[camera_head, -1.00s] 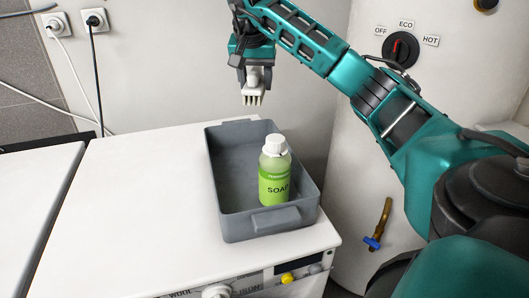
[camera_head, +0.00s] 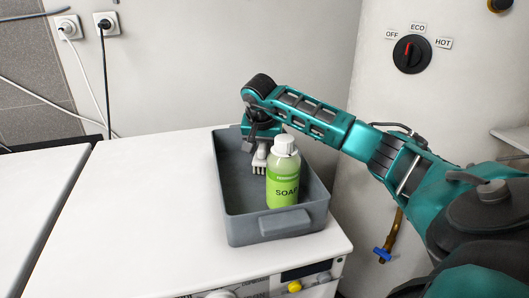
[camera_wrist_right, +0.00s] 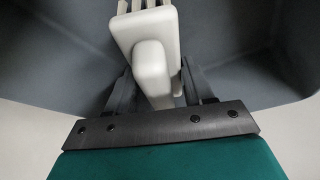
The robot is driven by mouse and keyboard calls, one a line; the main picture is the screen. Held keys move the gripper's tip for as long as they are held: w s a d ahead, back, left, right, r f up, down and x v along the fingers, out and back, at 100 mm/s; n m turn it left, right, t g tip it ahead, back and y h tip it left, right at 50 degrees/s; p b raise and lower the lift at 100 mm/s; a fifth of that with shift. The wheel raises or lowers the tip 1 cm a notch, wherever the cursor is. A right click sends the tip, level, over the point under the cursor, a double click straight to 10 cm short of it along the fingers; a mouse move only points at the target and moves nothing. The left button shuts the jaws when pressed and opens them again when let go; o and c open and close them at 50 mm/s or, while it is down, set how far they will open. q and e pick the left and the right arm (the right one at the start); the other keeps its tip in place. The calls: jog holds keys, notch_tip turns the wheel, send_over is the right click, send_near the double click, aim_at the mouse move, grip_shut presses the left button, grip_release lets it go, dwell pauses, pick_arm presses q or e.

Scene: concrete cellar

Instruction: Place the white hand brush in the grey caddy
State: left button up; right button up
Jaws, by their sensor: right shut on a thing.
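The grey caddy (camera_head: 228,205) stands on the white machine top and holds a green soap bottle (camera_head: 283,178) with a white cap. My right gripper (camera_head: 258,146) reaches down into the back part of the caddy, behind the bottle. It is shut on the white hand brush (camera_head: 259,165), whose bristles point down inside the caddy. The bottle hides part of the brush; whether the bristles touch the caddy floor I cannot tell. In the right wrist view the brush (camera_wrist_right: 147,52) sits between the fingers, with the grey caddy walls around it. My left gripper is not in view.
The white machine top (camera_head: 150,200) is clear left of the caddy. A boiler with a dial (camera_head: 411,53) and a brass tap with a blue handle (camera_head: 382,255) stand at the right. Sockets with cables (camera_head: 106,24) are on the back wall.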

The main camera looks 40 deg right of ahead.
jog(key=shift+f, duration=0.4)
jog(key=shift+f, duration=0.15)
jog(key=o, duration=1.1)
jog(key=shift+c, duration=0.2)
jog(key=p+v, duration=0.1)
jog(key=v, duration=1)
jog(key=shift+d+p, duration=0.1)
jog(key=shift+p, duration=0.3)
jog(key=shift+s+a+r, duration=0.2)
jog(key=shift+a+r, duration=0.05)
jog(key=shift+r, duration=0.35)
